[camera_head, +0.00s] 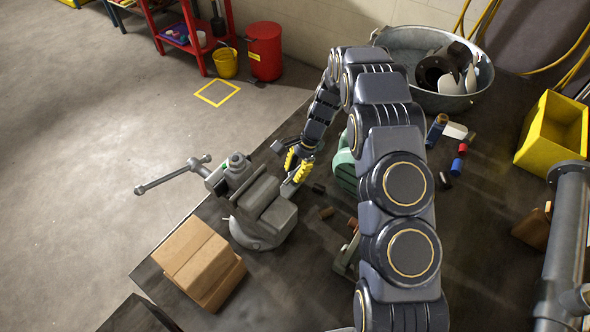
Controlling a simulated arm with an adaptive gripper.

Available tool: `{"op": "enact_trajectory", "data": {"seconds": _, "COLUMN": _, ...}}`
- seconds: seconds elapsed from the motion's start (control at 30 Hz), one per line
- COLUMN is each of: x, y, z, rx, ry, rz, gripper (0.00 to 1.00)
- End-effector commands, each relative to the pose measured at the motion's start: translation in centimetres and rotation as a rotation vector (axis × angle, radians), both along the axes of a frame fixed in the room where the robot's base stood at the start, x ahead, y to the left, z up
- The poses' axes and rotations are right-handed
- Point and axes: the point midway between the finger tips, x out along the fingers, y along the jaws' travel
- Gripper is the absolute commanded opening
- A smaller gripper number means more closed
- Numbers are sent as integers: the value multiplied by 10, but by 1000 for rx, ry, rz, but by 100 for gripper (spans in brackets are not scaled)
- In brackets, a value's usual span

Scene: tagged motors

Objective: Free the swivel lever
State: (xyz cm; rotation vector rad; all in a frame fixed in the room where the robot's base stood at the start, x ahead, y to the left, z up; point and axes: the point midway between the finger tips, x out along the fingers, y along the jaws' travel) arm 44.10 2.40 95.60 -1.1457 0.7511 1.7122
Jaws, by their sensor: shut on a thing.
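A grey bench vise (262,205) stands near the left edge of the dark workbench (285,290). Its long screw handle (172,178) sticks out to the left over the floor. My gripper (288,180), with yellow finger parts, reaches down at the right side of the vise, close to its body. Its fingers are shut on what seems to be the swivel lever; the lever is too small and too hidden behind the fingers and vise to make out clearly.
Stacked cardboard boxes (201,262) sit at the bench's left corner. A green object (345,170) stands partly behind my arm. A metal tub (437,97) and a yellow bin (554,133) are at the back right. Small loose pieces lie around the bench.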

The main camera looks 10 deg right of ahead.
Motion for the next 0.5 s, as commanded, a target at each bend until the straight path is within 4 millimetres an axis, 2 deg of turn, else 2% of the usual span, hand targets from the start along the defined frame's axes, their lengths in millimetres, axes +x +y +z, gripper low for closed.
{"op": "enact_trajectory", "data": {"seconds": 0.3, "x": -3, "y": 1, "z": -3, "rx": 0, "ry": 8, "rz": 3, "gripper": 0}}
{"op": "enact_trajectory", "data": {"seconds": 0.33, "x": -3, "y": 1, "z": -3, "rx": 0, "ry": 8, "rz": 3, "gripper": 35}}
{"op": "enact_trajectory", "data": {"seconds": 0.37, "x": -3, "y": 1, "z": -2, "rx": 0, "ry": 8, "rz": 3, "gripper": 47}}
{"op": "enact_trajectory", "data": {"seconds": 0.4, "x": -2, "y": 1, "z": -2, "rx": 0, "ry": 7, "rz": 3, "gripper": 55}}
{"op": "enact_trajectory", "data": {"seconds": 0.5, "x": -2, "y": 1, "z": -2, "rx": 0, "ry": 5, "rz": 1, "gripper": 55}}
